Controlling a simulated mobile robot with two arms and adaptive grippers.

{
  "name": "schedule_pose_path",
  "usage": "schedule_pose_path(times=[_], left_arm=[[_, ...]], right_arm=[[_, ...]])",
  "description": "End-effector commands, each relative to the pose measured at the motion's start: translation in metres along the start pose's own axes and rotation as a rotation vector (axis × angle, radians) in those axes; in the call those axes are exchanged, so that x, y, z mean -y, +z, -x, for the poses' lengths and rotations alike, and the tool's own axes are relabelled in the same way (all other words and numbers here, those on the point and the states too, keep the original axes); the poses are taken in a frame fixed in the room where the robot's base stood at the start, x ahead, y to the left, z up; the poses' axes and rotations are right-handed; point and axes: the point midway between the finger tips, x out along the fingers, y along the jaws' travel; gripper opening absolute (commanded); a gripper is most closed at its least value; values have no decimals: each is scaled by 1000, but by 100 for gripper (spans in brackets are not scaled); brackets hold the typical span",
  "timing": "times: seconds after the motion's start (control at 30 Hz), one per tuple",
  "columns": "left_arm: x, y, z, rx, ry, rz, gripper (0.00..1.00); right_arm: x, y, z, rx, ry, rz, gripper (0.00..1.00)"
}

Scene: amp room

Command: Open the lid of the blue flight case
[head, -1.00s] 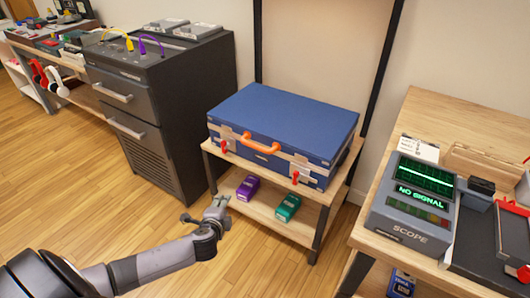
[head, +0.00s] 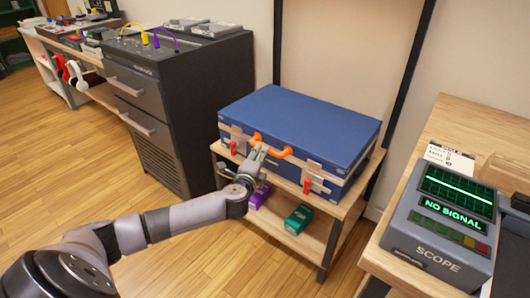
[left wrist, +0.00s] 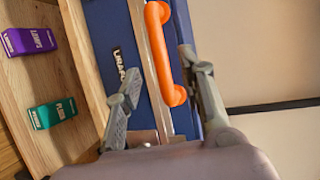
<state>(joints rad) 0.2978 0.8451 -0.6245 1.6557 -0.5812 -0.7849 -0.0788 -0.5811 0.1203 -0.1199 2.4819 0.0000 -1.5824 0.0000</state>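The blue flight case (head: 300,125) lies on the top of a small wooden stand with its lid down. An orange handle (head: 274,146) is on its front, with a red-tabbed latch (head: 233,147) to the left and another (head: 307,185) to the right. My left gripper (head: 259,152) is in front of the case at the handle. In the left wrist view the gripper (left wrist: 160,85) has its fingers spread apart, with the orange handle (left wrist: 164,55) beyond and between them. Whether a finger touches the case cannot be told. My right gripper is not in view.
The wooden stand (head: 345,208) has a lower shelf holding a purple box (head: 259,197) and a green box (head: 298,219). A dark drawer cabinet (head: 180,100) stands to the left. A bench with a scope (head: 440,225) is at the right. The floor in front is clear.

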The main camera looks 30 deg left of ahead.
Motion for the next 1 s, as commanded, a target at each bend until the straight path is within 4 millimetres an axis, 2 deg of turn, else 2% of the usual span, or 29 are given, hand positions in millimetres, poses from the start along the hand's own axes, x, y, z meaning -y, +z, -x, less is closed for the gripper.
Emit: schedule_pose_path(times=[0.03,0.2,0.4,0.77,1.0], left_arm=[[0,0,-12,2,-3,3,36],[-1,0,-43,1,-2,2,36],[0,0,-62,0,0,1,36],[0,0,-66,-1,1,1,36],[0,0,-66,-1,1,1,20]], right_arm=[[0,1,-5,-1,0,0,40],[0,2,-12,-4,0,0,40],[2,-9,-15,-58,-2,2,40],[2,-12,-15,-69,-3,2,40],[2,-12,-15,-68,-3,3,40]])
